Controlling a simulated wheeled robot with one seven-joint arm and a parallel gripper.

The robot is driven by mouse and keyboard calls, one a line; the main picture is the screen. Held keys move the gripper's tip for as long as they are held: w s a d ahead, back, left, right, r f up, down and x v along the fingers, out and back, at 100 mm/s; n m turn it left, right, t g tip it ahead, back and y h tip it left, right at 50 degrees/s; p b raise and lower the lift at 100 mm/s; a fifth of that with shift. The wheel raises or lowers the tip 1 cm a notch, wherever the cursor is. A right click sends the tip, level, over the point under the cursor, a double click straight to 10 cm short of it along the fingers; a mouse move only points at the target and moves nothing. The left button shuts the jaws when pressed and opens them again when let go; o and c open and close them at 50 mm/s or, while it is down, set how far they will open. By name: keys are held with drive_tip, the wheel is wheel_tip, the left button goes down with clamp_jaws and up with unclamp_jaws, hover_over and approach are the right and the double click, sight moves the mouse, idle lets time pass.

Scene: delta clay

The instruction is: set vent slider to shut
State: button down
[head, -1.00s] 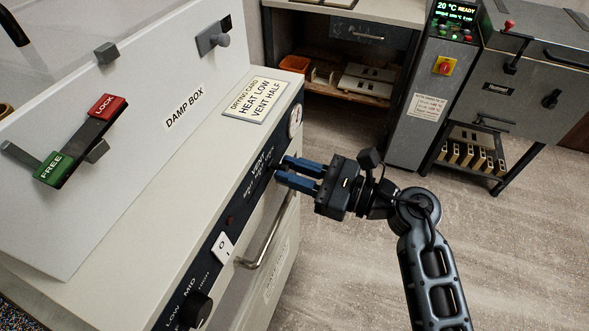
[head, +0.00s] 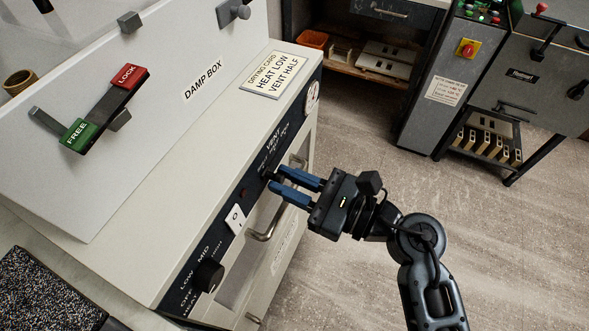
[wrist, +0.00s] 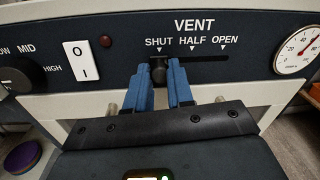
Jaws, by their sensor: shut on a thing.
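The vent slider (wrist: 158,71) is a small dark knob on the dark front panel (wrist: 115,75) of the white cabinet. In the wrist view it sits at the left end of its slot, under the SHUT mark. HALF and OPEN lie to its right, with bare slot below them. My gripper (wrist: 160,74) is shut on the knob, with one blue finger on each side. In the head view my gripper (head: 275,178) reaches the panel from the right and the knob is hard to make out.
A white rocker switch (wrist: 81,62) and a heat dial (wrist: 30,75) are left of the slot; a round gauge (wrist: 297,50) is at right. A door handle (head: 266,228) runs below the panel. Open floor (head: 400,170) lies to the right.

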drive_tip(key=shift+s, duration=0.2)
drive_tip(key=c, duration=1)
unclamp_jaws()
drive_tip(key=shift+b+v, duration=0.6)
drive_tip(key=shift+v, duration=3.25)
drive_tip(key=shift+w, duration=0.1)
